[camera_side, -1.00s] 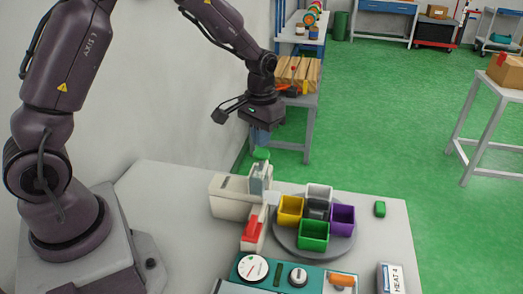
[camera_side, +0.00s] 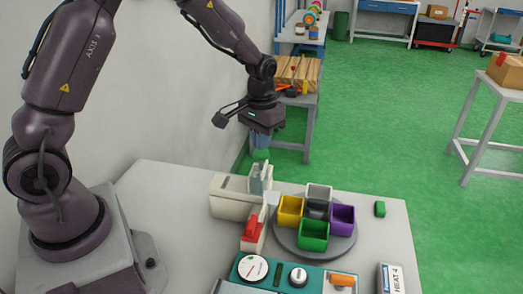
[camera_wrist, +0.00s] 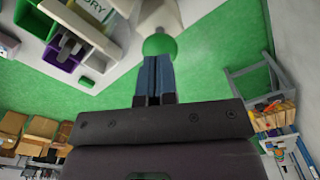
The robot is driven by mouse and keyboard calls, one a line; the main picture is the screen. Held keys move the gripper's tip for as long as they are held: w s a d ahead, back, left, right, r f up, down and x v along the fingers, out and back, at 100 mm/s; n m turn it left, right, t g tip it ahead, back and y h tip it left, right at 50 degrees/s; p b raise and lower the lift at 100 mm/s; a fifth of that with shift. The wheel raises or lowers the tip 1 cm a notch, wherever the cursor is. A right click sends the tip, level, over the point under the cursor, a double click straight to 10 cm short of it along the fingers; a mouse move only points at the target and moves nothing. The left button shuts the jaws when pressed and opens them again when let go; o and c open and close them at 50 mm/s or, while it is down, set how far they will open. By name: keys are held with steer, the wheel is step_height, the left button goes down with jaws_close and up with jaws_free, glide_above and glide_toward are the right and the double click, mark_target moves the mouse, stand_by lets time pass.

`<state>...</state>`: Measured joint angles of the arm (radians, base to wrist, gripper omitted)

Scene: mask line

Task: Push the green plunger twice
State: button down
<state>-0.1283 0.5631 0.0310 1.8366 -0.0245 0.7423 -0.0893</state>
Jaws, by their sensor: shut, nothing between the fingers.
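The green plunger (camera_side: 261,155) is a rounded knob at the top of the pale machine (camera_side: 229,196) on the table. In the wrist view, the green knob (camera_wrist: 159,45) sits right at the tips of my fingers. My gripper (camera_side: 261,147) points down over the plunger, with its blue fingers together and nothing between them. The fingertips appear to touch the knob's top; the side view is too small to be certain. The fingers also show in the wrist view (camera_wrist: 157,62), partly overlapping the knob.
A round turntable (camera_side: 343,245) with several coloured bins stands right of the machine. A red part (camera_side: 253,231) is at the machine's front. A teal panel (camera_side: 262,284) with dials lies at the table's front. A small green block (camera_side: 380,209) is at right.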

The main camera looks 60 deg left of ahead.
mark_target(261, 153)
steer(key=shift+f, duration=0.55)
steer(key=shift+f, duration=0.1)
steer(key=shift+f, duration=1.3)
steer(key=shift+r, duration=2.45)
steer(key=shift+r, duration=2.55)
